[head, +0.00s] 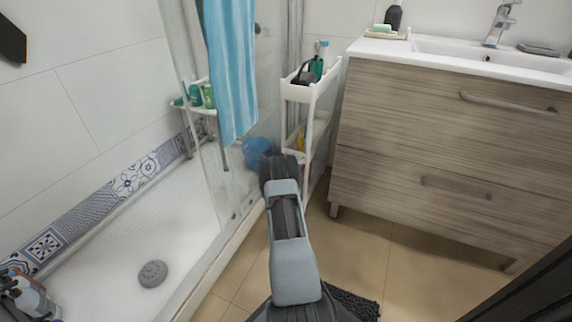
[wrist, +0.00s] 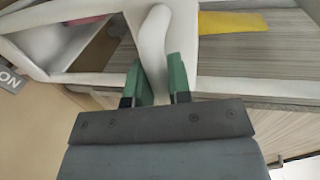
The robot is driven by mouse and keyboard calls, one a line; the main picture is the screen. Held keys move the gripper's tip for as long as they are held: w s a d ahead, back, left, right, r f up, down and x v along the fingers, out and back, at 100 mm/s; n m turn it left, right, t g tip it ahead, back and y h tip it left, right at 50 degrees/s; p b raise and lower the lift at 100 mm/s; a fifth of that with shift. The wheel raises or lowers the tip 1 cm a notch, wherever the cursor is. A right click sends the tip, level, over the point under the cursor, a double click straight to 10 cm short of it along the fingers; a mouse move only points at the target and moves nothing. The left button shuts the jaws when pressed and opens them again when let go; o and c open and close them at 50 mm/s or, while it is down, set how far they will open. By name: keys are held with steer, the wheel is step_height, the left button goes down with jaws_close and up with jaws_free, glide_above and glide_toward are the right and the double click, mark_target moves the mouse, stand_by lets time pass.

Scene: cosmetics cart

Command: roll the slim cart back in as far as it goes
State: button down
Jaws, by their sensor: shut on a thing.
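The slim white cart (head: 309,92) stands in the gap between the shower glass and the wood-grain vanity in the head view, with bottles on its top tier. In the wrist view its white frame (wrist: 30,45) fills the upper part. My gripper (wrist: 162,82) has green fingertips on either side of a curved white upright, the cart's handle (wrist: 154,45), and is shut on it. In the head view my arm reaches up to the cart's front, and its end hides the fingers and the grasp.
The vanity (head: 430,130) with its sink stands right of the cart. The shower glass (head: 195,120) and a hanging blue towel (head: 231,65) are on the left. A blue round thing (head: 257,150) sits near my arm. Tan floor (head: 365,245) in front of the vanity is clear; a dark mat (head: 357,303) lies nearer.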

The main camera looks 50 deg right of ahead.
steer(key=shift+d+r, duration=0.3)
steer(key=shift+r, duration=0.05)
steer(key=c, duration=1.3)
jaws_free()
steer(key=shift+d, duration=0.15)
steer(key=shift+c, duration=0.2)
steer(key=shift+o, duration=1.3)
steer(key=shift+f, duration=0.15)
steer(key=shift+w+a, duration=0.1)
steer(key=shift+a, duration=0.15)
steer(key=shift+a, duration=0.1)
steer(key=p+v, duration=0.5)
steer(key=v, duration=0.8)
steer(key=shift+a, duration=0.25)
